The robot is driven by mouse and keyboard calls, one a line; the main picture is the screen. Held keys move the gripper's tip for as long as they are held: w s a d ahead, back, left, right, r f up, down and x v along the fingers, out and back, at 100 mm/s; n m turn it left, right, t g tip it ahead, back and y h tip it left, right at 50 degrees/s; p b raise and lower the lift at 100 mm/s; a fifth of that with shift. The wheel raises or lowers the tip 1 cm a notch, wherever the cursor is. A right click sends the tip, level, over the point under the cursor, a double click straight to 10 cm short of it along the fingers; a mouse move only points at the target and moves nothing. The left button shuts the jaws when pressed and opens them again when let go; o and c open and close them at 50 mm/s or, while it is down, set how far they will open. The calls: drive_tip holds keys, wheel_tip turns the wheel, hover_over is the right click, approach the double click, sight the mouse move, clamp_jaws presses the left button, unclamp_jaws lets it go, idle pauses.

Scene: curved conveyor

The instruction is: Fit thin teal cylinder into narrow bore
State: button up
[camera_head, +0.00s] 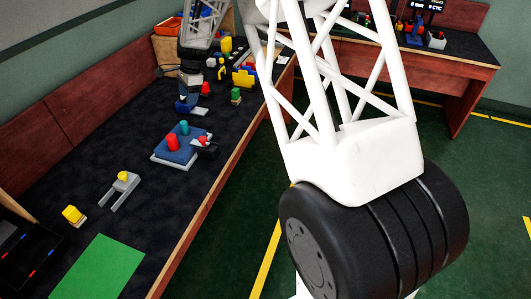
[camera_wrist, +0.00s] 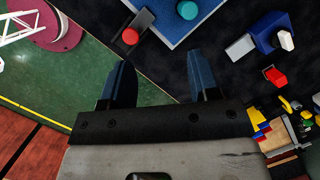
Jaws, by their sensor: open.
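A blue board (camera_head: 163,154) on a light base lies on the dark bench. The teal cylinder (camera_head: 184,128) stands upright at its back edge, beside a thicker red cylinder (camera_head: 172,143). In the wrist view the teal cylinder (camera_wrist: 187,10) shows from above on the blue board (camera_wrist: 205,8), near the top edge. I cannot tell whether it sits in a bore; no empty bore is clear. My gripper (camera_wrist: 160,62) is open and empty, its two dark blue fingers apart, short of the board. In the head view my gripper (camera_head: 187,103) is above the bench behind the board.
A dark block with a red knob (camera_wrist: 130,36) stands close beside the board. A blue block (camera_wrist: 272,35) and a red block (camera_wrist: 273,75) lie to the right. Several coloured parts crowd the far bench. A green mat (camera_head: 100,268) lies in front.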

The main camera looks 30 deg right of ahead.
drive_tip(key=s+d+r+n+h, duration=0.1)
drive_tip(key=s+r+n, duration=0.3)
drive_tip(key=s, duration=0.5)
drive_tip(key=s+d+r+n+t, duration=0.1)
drive_tip(key=s+r, duration=0.5)
drive_tip(key=s, duration=0.2)
drive_tip(key=s+d+r+n+h, duration=0.1)
drive_tip(key=s+r+n, duration=0.3)
drive_tip(key=s, duration=0.5)
drive_tip(key=s+d+n, duration=0.1)
drive_tip(key=s+n, duration=0.2)
drive_tip(key=s, duration=1)
drive_tip(key=s+d+n+t+h, duration=0.1)
drive_tip(key=s+n, duration=0.2)
drive_tip(key=s, duration=0.9)
drive_tip(key=shift+s+d+r+n, duration=0.2)
drive_tip(key=shift+s+d+n, duration=0.05)
drive_tip(key=shift+s+n, duration=0.1)
